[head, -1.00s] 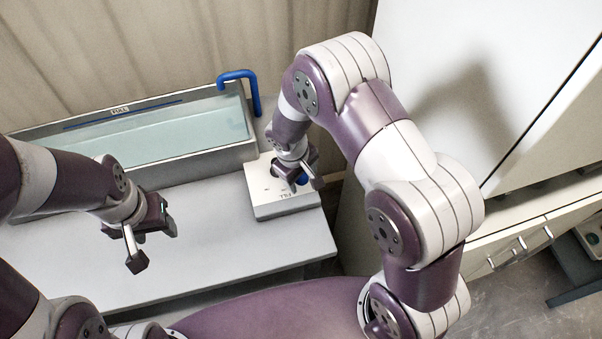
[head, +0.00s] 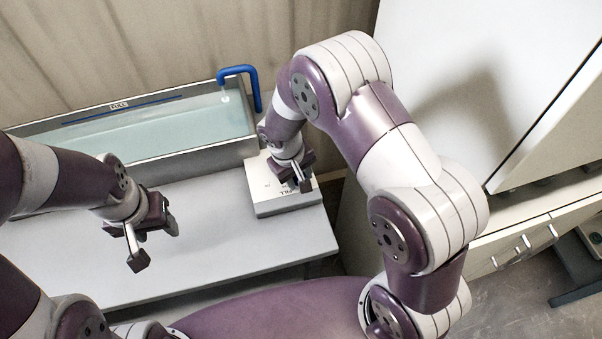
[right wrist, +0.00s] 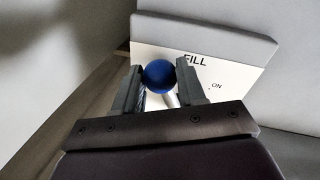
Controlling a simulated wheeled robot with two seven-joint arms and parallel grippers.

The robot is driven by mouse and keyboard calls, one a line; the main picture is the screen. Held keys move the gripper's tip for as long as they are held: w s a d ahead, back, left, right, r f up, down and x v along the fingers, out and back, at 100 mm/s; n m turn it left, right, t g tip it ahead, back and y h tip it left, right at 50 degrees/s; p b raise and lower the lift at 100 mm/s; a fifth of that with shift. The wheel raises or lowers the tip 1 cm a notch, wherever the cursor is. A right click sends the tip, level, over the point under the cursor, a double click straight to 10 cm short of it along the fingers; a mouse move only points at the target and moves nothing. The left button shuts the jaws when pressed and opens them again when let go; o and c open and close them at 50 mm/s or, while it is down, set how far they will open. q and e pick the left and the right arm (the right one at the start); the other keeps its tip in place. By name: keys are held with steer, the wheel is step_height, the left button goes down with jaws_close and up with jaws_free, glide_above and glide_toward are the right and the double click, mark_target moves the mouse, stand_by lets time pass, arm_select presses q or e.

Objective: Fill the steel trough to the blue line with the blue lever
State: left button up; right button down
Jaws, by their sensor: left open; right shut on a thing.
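The steel trough (head: 200,156) stands at the back left of the bench and holds pale teal water (head: 150,135). The blue line (head: 150,105) and its label run along the inner back wall, with the water surface a little below. A blue spout (head: 238,70) bends over the right end, and a white splash shows on the water below it. In the right wrist view, my right gripper (right wrist: 159,78) is shut on the blue lever's ball knob (right wrist: 159,74), in front of a white FILL panel (right wrist: 205,62). My left gripper (head: 154,245) is open and empty above the bench.
The white control box (head: 285,207) sits on the grey bench (head: 200,245) right of the trough. A white cabinet (head: 450,70) stands at the right. The bench front is clear below my left gripper.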

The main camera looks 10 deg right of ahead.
steer(key=shift+s+a+r+m+b, duration=0.1)
steer(key=shift+a+m+b, duration=0.1)
steer(key=shift+a+m, duration=0.3)
steer(key=shift+s+a+m+b, duration=0.15)
steer(key=shift+a+m, duration=0.1)
steer(key=shift+m, duration=0.35)
steer(key=shift+a+r+m+g, duration=0.1)
steer(key=shift+a+m+g, duration=0.2)
steer(key=shift+a+m, duration=0.7)
steer(key=shift+d, duration=0.2)
steer(key=c, duration=0.9)
jaws_free()
steer(key=shift+o, duration=1.1)
steer(key=shift+s, duration=0.2)
